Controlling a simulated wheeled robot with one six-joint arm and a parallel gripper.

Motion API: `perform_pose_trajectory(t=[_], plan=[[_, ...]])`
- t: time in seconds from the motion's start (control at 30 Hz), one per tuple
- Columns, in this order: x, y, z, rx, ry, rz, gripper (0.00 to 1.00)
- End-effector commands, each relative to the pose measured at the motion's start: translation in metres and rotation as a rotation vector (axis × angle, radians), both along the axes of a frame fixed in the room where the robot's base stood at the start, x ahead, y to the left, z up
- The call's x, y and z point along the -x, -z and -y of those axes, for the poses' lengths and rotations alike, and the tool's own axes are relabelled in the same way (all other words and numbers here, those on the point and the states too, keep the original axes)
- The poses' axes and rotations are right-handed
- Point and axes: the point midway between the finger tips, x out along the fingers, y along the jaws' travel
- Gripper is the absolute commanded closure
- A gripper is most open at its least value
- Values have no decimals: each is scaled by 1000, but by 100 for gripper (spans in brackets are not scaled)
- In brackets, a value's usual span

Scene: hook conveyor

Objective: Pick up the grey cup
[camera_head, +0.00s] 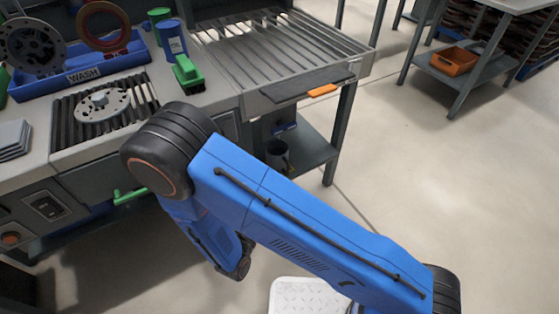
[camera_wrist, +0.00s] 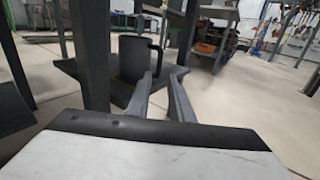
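The grey cup (camera_head: 277,153) stands on the low shelf under the slatted table in the head view, in shadow and small. In the wrist view a dark grey cup (camera_wrist: 133,59) with a handle on its right side stands upright on the shelf. My gripper (camera_wrist: 163,76) points toward it, with its two fingers apart and nothing between them. The fingertips appear in front of the cup and slightly to its right, with the left one overlapping its lower edge. I cannot tell the exact gap. My gripper is not visible in the head view.
Dark posts (camera_wrist: 92,55) flank the cup in the wrist view. The shelf (camera_head: 312,150) lies below the slatted table (camera_head: 270,50). A blue wash tray (camera_head: 90,70), a green brush (camera_head: 187,74) and an orange bin (camera_head: 454,61) are farther off.

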Motion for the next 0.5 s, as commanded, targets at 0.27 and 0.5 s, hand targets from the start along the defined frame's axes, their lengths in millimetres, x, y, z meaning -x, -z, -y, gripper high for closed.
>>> perform_pose_trajectory(t=[0.27,0.5], plan=[[-38,0,17,0,6,0,80],[-69,0,30,0,5,0,80]])
